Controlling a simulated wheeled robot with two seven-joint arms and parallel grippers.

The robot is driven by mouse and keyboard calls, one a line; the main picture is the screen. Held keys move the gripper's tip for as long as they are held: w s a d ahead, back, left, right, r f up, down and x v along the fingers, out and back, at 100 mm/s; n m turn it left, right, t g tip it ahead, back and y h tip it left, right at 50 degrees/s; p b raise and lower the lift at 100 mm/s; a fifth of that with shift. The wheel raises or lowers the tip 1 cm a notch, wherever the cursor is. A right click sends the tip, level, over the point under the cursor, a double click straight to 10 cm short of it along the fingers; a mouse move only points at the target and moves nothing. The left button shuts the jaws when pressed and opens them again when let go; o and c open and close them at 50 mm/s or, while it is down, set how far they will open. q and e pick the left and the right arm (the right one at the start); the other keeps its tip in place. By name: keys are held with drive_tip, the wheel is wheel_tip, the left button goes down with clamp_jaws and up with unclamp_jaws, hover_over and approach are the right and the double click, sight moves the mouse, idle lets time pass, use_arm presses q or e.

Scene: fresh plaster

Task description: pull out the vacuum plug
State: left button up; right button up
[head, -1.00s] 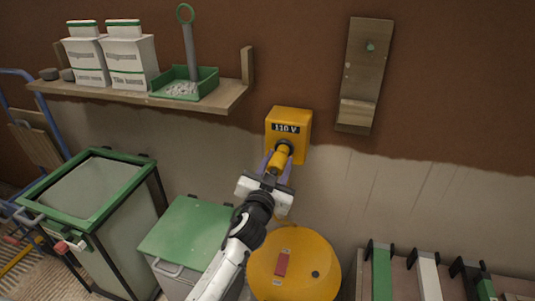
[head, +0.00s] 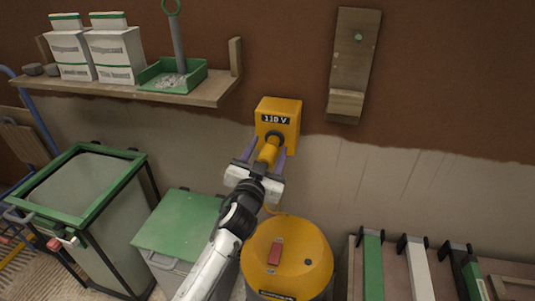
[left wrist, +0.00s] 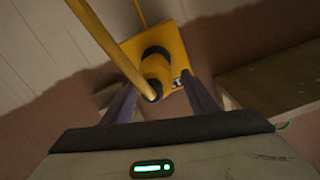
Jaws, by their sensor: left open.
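The yellow vacuum plug (head: 268,154) sits in the front of the yellow 110 V socket box (head: 289,109) on the wall. My left gripper (head: 267,150) is open, with one purple finger on each side of the plug. In the left wrist view the plug (left wrist: 156,70) lies between the spread fingers, and gaps show beside it. Its yellow cable (left wrist: 104,38) runs from the plug's end to the upper left. The socket box (left wrist: 182,42) is behind it. The yellow vacuum (head: 288,250) stands below. My right gripper is not in view.
A shelf (head: 205,97) with white boxes and a green tray (head: 198,77) is left of the socket. A wooden board (head: 354,60) hangs to the right. A green-lidded bin (head: 177,222) stands below left, a rack (head: 398,278) below right. The wall between is bare.

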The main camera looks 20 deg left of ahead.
sight(267, 149)
use_arm(q)
wheel_tip(267, 149, up, 8)
drive_tip(key=shift+p, duration=0.95)
drive_tip(key=shift+s, duration=0.1)
